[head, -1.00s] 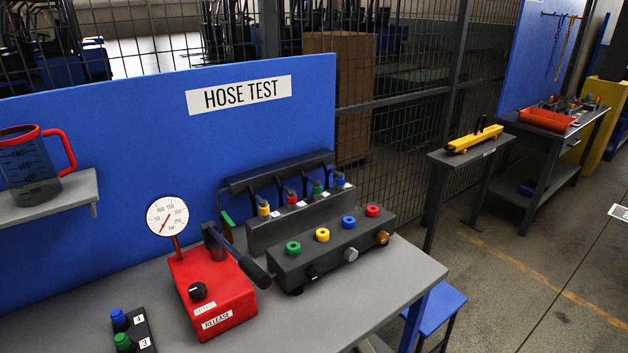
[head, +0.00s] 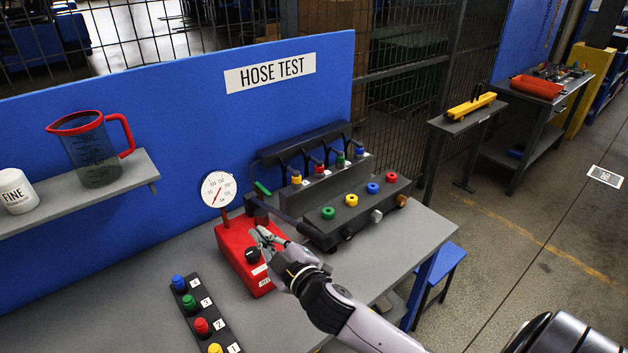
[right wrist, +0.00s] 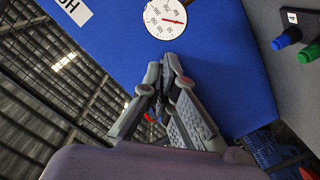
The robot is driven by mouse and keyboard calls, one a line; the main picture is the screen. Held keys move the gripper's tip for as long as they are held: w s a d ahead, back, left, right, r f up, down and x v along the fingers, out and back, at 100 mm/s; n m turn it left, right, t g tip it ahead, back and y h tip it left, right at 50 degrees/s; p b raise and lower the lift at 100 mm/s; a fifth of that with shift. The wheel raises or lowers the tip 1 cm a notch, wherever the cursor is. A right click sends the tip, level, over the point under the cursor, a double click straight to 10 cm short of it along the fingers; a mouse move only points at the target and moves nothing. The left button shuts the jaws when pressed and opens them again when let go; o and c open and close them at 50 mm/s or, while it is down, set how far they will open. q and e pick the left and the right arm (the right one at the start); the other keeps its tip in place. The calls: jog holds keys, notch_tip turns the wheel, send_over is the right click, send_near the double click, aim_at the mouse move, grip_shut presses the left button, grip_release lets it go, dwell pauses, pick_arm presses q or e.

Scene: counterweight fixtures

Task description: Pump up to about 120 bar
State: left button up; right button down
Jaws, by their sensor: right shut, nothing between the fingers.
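The red hand pump (head: 232,241) stands on the grey bench, with a black knob (head: 252,255) on top and a black lever (head: 284,216) at its far right side. Its round white gauge (head: 217,189) stands on a red stem; the red needle is visible, but I cannot read an exact value. The gauge (right wrist: 166,18) also shows at the top of the right wrist view. My right gripper (head: 264,235) is shut and empty above the pump, close to the knob and lever; contact cannot be told. Its fingertips (right wrist: 167,60) meet in the wrist view. My left gripper is out of view.
A black block with coloured caps (head: 351,199) stands right of the pump, before a hose rack (head: 318,172). A strip of numbered coloured plugs (head: 205,310) lies at the front left. A shelf (head: 130,178) holds a jug (head: 92,152) and a white pot (head: 17,190).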

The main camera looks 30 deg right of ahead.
jog(key=w+a+r+n+y, duration=0.1)
jog(key=a+r+n+y, duration=0.3)
jog(key=r+n+y, duration=0.3)
jog(key=a+r+n+y, duration=0.5)
jog(key=r+n+y, duration=0.1)
jog(key=r+n, duration=0.2)
jog(key=n+g+h, duration=1)
jog(key=n+g, duration=0.4)
send_over(314, 230)
notch_tip(314, 230, down, 4)
notch_tip(314, 230, down, 9)
jog(key=b, duration=0.6)
jog(key=shift+f, duration=0.1)
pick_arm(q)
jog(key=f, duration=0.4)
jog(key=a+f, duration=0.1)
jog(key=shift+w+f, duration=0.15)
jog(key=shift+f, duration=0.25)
